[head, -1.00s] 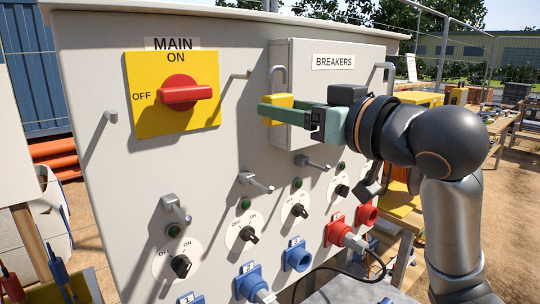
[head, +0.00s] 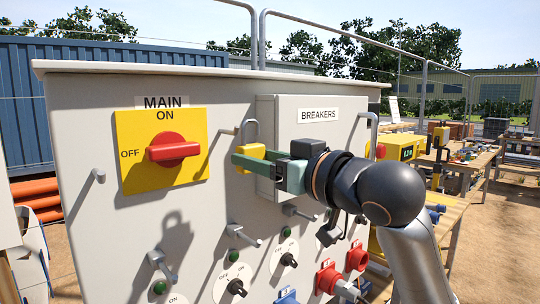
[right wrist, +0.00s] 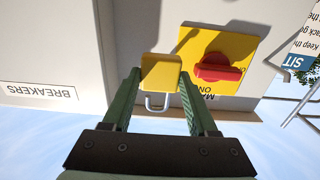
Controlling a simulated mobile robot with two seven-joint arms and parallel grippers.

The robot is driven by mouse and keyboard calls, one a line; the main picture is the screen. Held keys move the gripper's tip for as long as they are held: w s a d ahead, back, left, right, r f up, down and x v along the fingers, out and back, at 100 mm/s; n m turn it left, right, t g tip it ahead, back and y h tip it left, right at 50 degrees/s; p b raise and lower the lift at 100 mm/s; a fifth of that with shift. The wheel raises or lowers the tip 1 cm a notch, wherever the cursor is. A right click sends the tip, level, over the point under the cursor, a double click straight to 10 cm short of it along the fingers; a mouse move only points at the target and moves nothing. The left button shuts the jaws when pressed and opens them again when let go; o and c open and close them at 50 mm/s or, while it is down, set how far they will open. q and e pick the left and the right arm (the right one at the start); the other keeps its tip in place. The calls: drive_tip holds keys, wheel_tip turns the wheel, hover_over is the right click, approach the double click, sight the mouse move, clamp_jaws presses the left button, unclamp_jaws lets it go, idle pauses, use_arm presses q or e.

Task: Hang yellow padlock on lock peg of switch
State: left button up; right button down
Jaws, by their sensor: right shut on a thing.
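My right gripper (head: 247,161) is shut on the yellow padlock (head: 252,151). The padlock is upright, its grey shackle on top, in front of the panel's left part of the breaker box. In the right wrist view the padlock (right wrist: 160,74) sits between the green fingers, shackle toward the palm. The red main switch (head: 173,150) on its yellow plate (head: 138,181) points to OFF. A grey peg (head: 228,131) right of the plate ends close to the shackle; I cannot tell whether they touch. Another peg (head: 98,176) stands left of the plate. My left gripper is out of view.
The breaker box (head: 340,103) with a handle protrudes right of the padlock. Several smaller pegs (head: 243,235), rotary switches (head: 237,287) and red sockets (head: 327,277) lie below. A workbench (head: 480,158) stands at the right.

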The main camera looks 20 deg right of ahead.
drive_tip(key=shift+w+a, duration=0.15)
drive_tip(key=shift+w, duration=0.25)
drive_tip(key=shift+p, duration=0.3)
idle(0.3)
drive_tip(key=shift+w+p, duration=0.2)
drive_tip(key=shift+p, duration=0.15)
drive_tip(key=shift+w+a, duration=0.1)
